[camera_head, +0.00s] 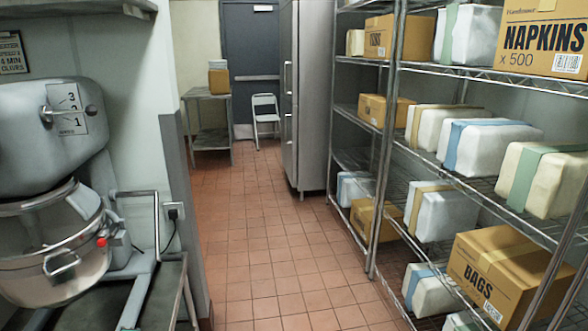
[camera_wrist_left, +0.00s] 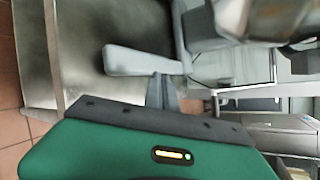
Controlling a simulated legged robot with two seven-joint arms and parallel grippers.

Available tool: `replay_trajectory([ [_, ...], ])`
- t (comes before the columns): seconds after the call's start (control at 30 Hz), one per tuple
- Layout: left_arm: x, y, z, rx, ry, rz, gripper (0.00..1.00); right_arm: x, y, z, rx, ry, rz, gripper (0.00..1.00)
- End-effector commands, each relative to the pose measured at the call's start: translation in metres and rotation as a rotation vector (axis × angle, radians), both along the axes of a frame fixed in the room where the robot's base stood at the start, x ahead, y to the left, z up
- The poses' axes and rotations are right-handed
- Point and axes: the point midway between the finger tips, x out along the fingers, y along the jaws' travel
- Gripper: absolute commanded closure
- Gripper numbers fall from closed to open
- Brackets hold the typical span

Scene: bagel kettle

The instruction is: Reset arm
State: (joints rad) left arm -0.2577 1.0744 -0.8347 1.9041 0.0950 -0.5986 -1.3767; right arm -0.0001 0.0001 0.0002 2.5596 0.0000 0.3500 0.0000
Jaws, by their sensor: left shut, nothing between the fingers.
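My left gripper (camera_wrist_left: 162,80) shows only in the left wrist view, beyond the green wrist housing. Its fingers are shut with nothing between them. Behind them in that view is a grey foot of the mixer (camera_wrist_left: 140,61), standing on a metal table (camera_wrist_left: 75,50). I cannot tell how far the fingers are from the foot. Neither of my arms shows in the head view, and my right gripper is in neither view.
A large stand mixer (camera_head: 60,140) with a steel bowl (camera_head: 50,270) stands at the left. A tall steel fridge (camera_head: 312,100) and wire shelves (camera_head: 480,195) with boxes and wrapped packs line the right. A folding chair (camera_head: 265,115) stands far back. The tiled floor (camera_head: 255,230) between is clear.

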Motion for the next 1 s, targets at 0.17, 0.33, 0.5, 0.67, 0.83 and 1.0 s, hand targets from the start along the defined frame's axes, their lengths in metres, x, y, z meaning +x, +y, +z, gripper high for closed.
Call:
replay_trajectory([
  [0.17, -0.082, -0.107, -0.031, -0.778, -0.098, 0.463, 1.0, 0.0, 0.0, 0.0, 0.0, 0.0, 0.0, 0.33],
  [0.33, -0.143, -0.21, -0.016, -1.161, -0.062, 0.747, 1.0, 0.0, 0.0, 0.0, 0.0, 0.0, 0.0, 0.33],
  [0.5, -0.203, -0.275, 0.007, -1.32, -0.006, 0.95, 1.0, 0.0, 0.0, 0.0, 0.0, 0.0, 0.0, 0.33],
  [0.67, -0.257, -0.307, 0.04, -1.356, 0.021, 1.109, 1.0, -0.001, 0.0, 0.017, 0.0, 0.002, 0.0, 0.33],
  [0.83, -0.254, -0.306, 0.097, -1.354, 0.022, 1.106, 1.0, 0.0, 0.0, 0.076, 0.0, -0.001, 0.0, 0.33],
  [1.0, -0.253, -0.305, 0.158, -1.356, 0.021, 1.105, 1.0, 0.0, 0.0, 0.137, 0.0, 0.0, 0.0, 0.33],
])
